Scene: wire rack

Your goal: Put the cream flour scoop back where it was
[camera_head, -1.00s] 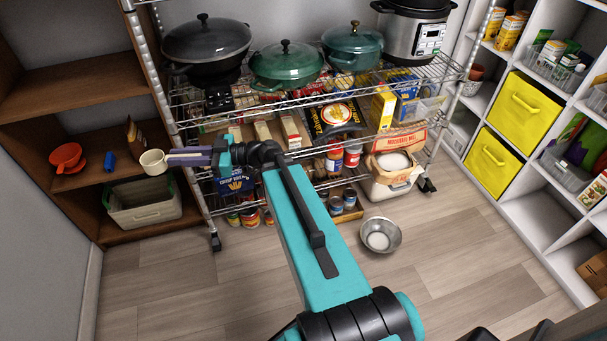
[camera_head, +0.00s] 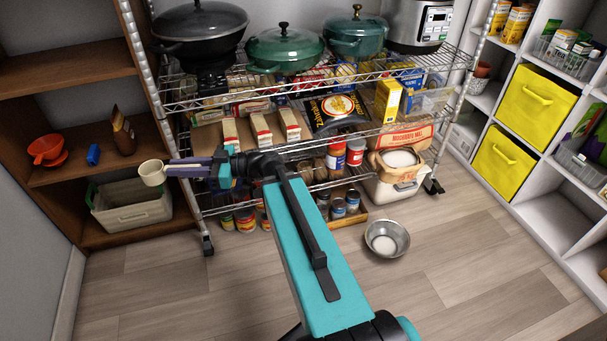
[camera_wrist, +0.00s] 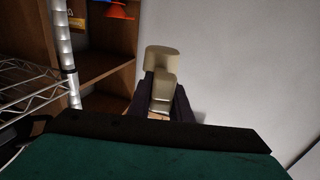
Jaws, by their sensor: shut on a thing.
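The cream flour scoop (camera_head: 152,173) is held out at the left end of my arm, in front of the brown wooden shelf (camera_head: 60,176). My gripper (camera_head: 178,168) is shut on the scoop's handle. In the wrist view the scoop (camera_wrist: 162,60) stands out past my gripper's dark fingers (camera_wrist: 160,100), against the grey wall. In the head view the scoop is in front of the shelf, above a grey bin. An open flour bag (camera_head: 398,158) stands on a white container at the lower right of the wire rack (camera_head: 300,148).
A steel bowl (camera_head: 387,238) with white contents sits on the floor. An orange funnel (camera_head: 48,150), a blue item (camera_head: 93,155) and a brown bag (camera_head: 123,132) stand on the wooden shelf. The rack post (camera_head: 150,90) is close to my gripper.

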